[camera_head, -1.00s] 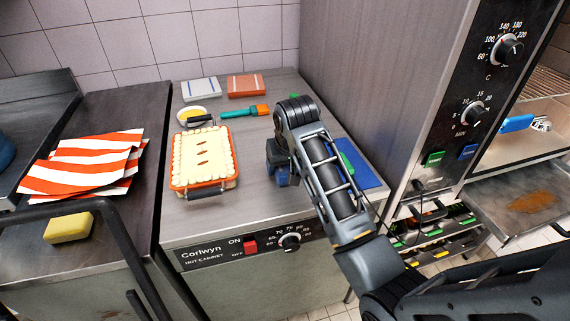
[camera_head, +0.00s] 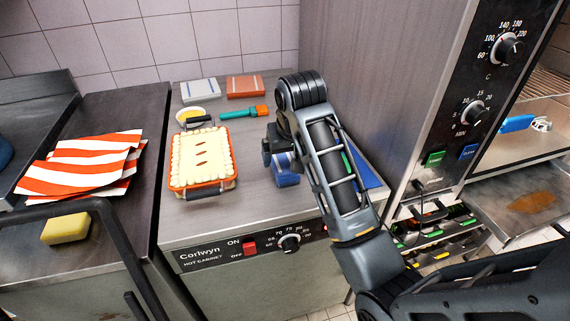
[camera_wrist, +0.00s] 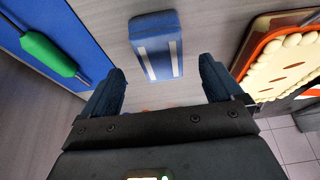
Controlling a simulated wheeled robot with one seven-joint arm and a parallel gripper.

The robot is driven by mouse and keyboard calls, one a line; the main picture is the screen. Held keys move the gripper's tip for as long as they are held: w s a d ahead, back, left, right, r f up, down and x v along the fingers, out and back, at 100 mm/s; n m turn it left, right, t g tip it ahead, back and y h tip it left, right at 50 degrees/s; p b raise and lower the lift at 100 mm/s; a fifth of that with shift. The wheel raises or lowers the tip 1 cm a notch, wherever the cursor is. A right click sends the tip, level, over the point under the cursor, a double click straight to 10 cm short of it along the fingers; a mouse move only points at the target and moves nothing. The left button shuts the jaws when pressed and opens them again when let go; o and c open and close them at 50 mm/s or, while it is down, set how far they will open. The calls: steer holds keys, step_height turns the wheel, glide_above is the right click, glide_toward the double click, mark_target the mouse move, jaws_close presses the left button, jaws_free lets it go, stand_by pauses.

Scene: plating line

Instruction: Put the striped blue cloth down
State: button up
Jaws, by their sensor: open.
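The striped blue cloth (camera_wrist: 157,45), folded and with pale stripes, lies on the steel counter top in the wrist view, between and beyond my fingertips. In the head view the cloth (camera_head: 287,177) shows just below my gripper (camera_head: 274,148), right of the pie dish. In the wrist view my gripper (camera_wrist: 162,72) is open, with a finger apart on either side and nothing between them. The cloth looks clear of both fingers. My arm hides part of the counter behind it in the head view.
A pie in an orange dish (camera_head: 232,182) stands left of the cloth. A blue board (camera_wrist: 75,52) with a green-handled tool (camera_wrist: 48,54) lies on its other side.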

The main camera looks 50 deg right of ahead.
steer(key=v, duration=0.4)
steer(key=shift+p+v, duration=0.4)
steer(key=shift+v, duration=0.7)
